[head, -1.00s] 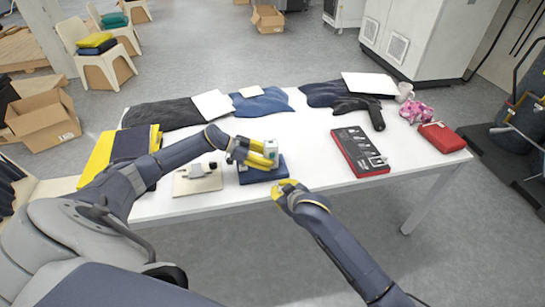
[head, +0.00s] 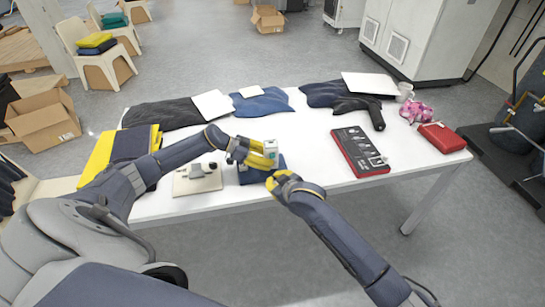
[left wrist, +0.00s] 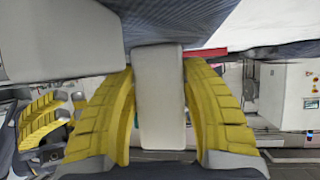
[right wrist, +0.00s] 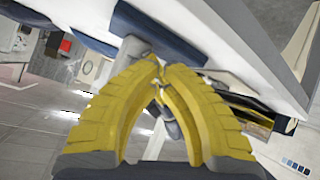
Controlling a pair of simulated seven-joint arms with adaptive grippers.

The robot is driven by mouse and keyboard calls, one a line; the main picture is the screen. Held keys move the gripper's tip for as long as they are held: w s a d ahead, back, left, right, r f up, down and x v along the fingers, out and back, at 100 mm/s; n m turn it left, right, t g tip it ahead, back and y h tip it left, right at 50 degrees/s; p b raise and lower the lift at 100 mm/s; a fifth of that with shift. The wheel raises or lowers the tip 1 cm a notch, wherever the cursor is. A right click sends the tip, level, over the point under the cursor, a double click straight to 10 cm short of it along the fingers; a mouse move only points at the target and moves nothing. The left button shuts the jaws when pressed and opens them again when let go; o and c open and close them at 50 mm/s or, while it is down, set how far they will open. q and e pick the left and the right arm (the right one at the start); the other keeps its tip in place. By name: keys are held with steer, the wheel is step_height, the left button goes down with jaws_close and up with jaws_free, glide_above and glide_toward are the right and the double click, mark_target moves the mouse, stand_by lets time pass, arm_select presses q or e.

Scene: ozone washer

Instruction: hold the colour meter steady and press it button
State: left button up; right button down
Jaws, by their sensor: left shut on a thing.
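The colour meter (head: 271,146) is a small white-grey block, held upright over a dark blue folded cloth (head: 247,176) near the table's front edge. My left gripper (head: 266,157) is shut on it from the left. In the left wrist view the meter (left wrist: 160,100) is a pale block between both yellow fingers. My right gripper (head: 276,180) is just in front of and below the meter, apart from the left gripper. In the right wrist view its fingertips (right wrist: 160,74) come together with nothing seen between them. The meter's button cannot be made out.
Dark and blue garments (head: 262,103) lie along the back. The white table is clear between them.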

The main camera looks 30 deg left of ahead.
steer(key=shift+w+a, duration=2)
steer(key=shift+w, duration=0.3)
steer(key=shift+w+a, duration=0.1)
steer(key=shift+w, duration=0.05)
steer(key=shift+w+a, duration=0.2)
steer(key=shift+w+a, duration=0.25)
steer(key=shift+w, duration=0.05)
stand_by(1.0)
steer(key=shift+s+d, duration=0.15)
stand_by(0.3)
steer(key=shift+s+d, duration=0.4)
steer(key=shift+s, duration=0.1)
steer(key=shift+s+d, duration=1.65)
steer(key=shift+s, duration=0.2)
